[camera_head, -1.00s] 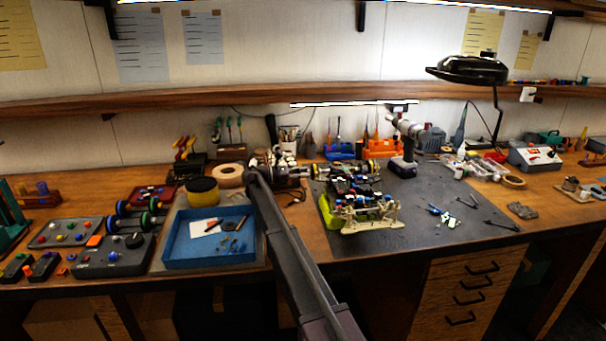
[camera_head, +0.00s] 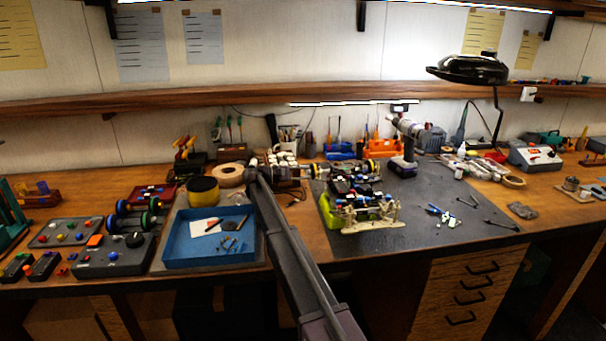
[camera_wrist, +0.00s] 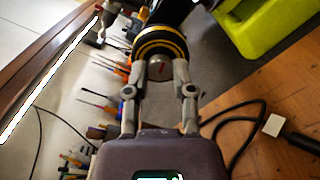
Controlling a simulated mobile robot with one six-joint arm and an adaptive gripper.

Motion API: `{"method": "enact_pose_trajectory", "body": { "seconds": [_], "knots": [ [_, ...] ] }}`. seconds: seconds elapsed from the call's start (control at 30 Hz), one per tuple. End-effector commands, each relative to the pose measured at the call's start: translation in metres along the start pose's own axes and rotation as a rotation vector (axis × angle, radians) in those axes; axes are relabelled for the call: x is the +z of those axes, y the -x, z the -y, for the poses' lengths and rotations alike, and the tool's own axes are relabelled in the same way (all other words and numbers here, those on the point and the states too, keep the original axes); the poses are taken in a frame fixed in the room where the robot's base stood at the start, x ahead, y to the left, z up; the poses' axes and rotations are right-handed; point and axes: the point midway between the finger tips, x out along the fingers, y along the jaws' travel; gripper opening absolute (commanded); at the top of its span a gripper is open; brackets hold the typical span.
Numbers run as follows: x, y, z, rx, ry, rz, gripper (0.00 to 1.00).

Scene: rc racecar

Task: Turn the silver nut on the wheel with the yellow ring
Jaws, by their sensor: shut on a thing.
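The wheel with the yellow ring (camera_wrist: 160,42) is black and fills the upper middle of the wrist view. The silver nut (camera_wrist: 159,69) sits at its hub, with a small red mark on its face. My gripper (camera_wrist: 160,72) is shut on the nut, one finger on each side. The fingertips hide the nut's sides. The car sits on a beige and lime-green stand (camera_head: 370,215).
A blue tray (camera_head: 210,255) with small parts lies left of my arm. A cordless drill (camera_head: 405,145) stands behind the car. Loose tools lie on the dark mat (camera_head: 420,195) to the right. In the wrist view a black cable (camera_wrist: 235,125) lies on the bench.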

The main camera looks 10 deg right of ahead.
Motion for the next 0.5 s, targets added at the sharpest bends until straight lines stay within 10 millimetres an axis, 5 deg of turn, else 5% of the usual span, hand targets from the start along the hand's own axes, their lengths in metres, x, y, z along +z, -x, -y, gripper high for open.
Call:
{"method": "enact_pose_trajectory", "body": {
  "seconds": [0.5],
  "knots": [
    [0.0004,-0.0017,0.0012,-0.002,-0.288,0.002,0.0]
  ]
}}
